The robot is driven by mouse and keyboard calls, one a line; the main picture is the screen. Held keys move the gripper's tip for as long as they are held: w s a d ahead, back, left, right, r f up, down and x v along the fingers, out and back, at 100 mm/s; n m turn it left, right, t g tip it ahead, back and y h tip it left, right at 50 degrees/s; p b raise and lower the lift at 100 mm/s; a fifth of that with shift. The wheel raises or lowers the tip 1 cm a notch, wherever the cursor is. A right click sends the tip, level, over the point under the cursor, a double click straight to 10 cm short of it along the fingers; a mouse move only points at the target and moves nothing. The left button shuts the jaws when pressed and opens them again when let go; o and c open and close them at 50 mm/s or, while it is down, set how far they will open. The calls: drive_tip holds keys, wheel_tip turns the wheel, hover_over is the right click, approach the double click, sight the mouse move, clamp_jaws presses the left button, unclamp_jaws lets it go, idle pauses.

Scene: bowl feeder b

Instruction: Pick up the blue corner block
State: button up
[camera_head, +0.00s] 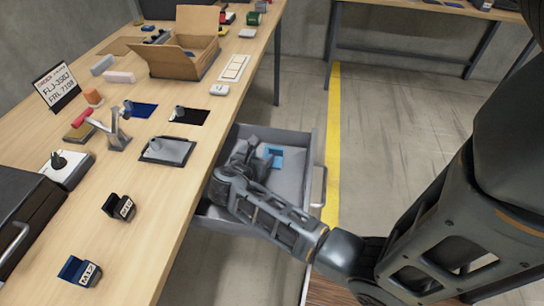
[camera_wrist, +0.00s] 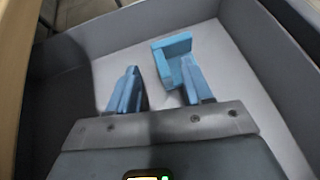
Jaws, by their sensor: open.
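The blue corner block (camera_wrist: 175,52) lies on the floor of an open grey drawer (camera_wrist: 235,37). In the head view the block (camera_head: 275,154) shows just right of my gripper. My gripper (camera_wrist: 159,68) is open and empty, reaching down into the drawer. In the wrist view its left finger stands clear of the block on the left. The right finger overlaps the block's lower right part in the picture. I cannot tell whether it touches. My arm partly hides the drawer in the head view.
The drawer walls (camera_head: 313,152) stand around my gripper. The wooden table (camera_head: 165,205) is at the left, with a cardboard box (camera_head: 182,62), a small grey tray (camera_head: 168,151) and black and blue labelled bins (camera_head: 118,207) on it. A yellow floor line (camera_head: 335,130) runs right of the drawer.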

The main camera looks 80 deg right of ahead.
sight(266, 152)
drive_tip(key=x, duration=0.3)
drive_tip(key=shift+d, duration=0.2)
clamp_jaws()
